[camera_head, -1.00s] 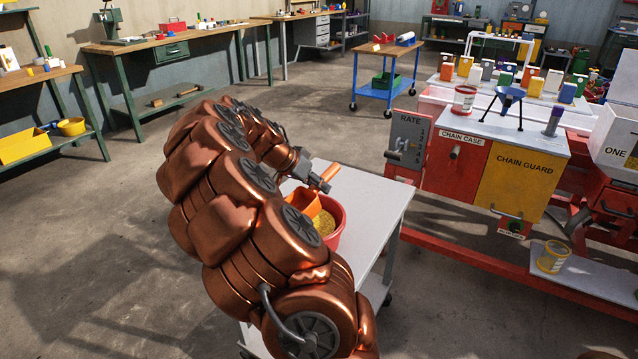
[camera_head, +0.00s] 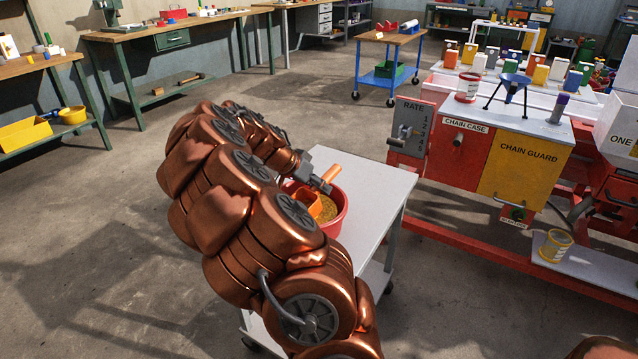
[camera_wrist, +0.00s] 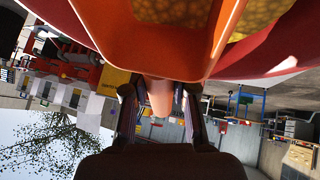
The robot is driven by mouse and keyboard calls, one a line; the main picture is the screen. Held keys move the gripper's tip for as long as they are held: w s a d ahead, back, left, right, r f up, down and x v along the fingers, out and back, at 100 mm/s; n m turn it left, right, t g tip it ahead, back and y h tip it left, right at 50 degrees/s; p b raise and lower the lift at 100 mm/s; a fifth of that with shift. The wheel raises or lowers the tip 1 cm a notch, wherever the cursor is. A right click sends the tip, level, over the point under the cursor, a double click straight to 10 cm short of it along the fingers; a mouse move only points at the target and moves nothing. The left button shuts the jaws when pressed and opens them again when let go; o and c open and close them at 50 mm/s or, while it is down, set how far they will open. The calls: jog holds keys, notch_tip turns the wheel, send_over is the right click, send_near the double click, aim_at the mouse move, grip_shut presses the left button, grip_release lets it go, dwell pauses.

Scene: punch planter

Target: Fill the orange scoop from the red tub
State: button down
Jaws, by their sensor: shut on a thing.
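The red tub (camera_head: 337,224) stands on a grey-white cart and holds yellow grainy material (camera_head: 326,212). The orange scoop (camera_head: 311,201) is inside the tub, its bowl at the material and its handle (camera_head: 332,174) slanting up to the right. My gripper (camera_head: 322,184) is above the tub's far side, shut on the handle. In the wrist view my gripper (camera_wrist: 158,98) has a finger on each side of the handle, and the scoop's orange bowl (camera_wrist: 150,58) fills the top middle. Yellow material shows within the bowl's outline and beside it. My arm hides the tub's left side.
The cart top (camera_head: 372,185) is bare to the right of the tub. A red and yellow machine (camera_head: 490,160) stands to the right, with a yellow-banded can (camera_head: 555,246) on its low shelf. A blue trolley (camera_head: 385,70) and workbenches stand behind on open floor.

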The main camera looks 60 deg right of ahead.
jog(key=shift+f, duration=0.65)
jog(key=shift+s+d+r+p, duration=0.1)
jog(key=shift+d+p, duration=0.4)
jog(key=shift+r+p, duration=0.75)
jog(key=shift+r, duration=2.65)
jog(key=shift+s+d+r+t+y+p, duration=0.1)
jog(key=shift+d+r+y+p, duration=0.35)
jog(key=shift+p, duration=0.45)
jog(key=shift+w+d+r+t+y+p, duration=0.1)
jog(key=shift+d+y+p, duration=0.2)
jog(key=shift+y+p, duration=0.45)
jog(key=shift+s+d+r+t+y+p, duration=0.1)
jog(key=shift+d+r+y+p, duration=0.25)
jog(key=shift+p, duration=0.7)
jog(key=shift+d, duration=0.1)
jog(key=shift+f, duration=0.1)
